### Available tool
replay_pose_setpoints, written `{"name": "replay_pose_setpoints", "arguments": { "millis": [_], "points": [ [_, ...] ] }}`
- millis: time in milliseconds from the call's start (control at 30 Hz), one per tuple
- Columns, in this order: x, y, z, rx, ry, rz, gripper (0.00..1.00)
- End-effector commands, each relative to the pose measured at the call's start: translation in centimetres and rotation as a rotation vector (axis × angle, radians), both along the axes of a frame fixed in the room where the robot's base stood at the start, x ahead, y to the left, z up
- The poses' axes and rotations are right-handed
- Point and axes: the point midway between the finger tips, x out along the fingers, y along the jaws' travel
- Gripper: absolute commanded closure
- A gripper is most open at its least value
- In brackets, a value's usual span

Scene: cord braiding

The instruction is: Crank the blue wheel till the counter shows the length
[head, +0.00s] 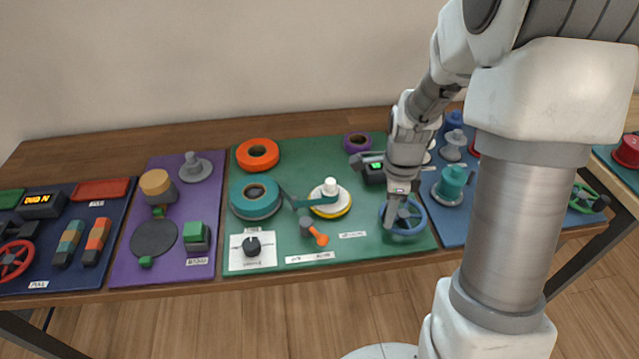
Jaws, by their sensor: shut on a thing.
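The blue wheel (408,235) lies flat at the front right of the green mat (290,180). My gripper (392,222) points down at it from above and is shut on a part of the wheel, seemingly its grey handle, which the fingers partly hide. The counter (373,170) is a dark box with a small lit green display behind the wheel. Its digits are too small to read, and my arm stands close to its right side.
A purple mat (128,262) lies left, a blue mat (449,228) right. My arm hides part of the right side.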

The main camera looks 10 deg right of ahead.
Motion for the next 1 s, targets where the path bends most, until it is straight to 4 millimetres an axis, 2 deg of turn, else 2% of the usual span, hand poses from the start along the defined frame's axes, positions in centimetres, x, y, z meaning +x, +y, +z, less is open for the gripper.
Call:
{"name": "replay_pose_setpoints", "arguments": {
  "millis": [133,267,600,833,1000],
  "points": [
    [2.0,0.6,0.0,0.001,-0.001,0.003,1.0],
    [3.7,0.1,0.0,0.002,-0.002,0.0,1.0],
    [6.6,-3.2,0.1,0.0,-0.003,-0.004,1.0],
    [6.5,-6.2,0.1,-0.002,-0.004,-0.004,1.0],
    [5.2,-8.1,0.1,-0.003,-0.003,-0.002,1.0]
  ]
}}
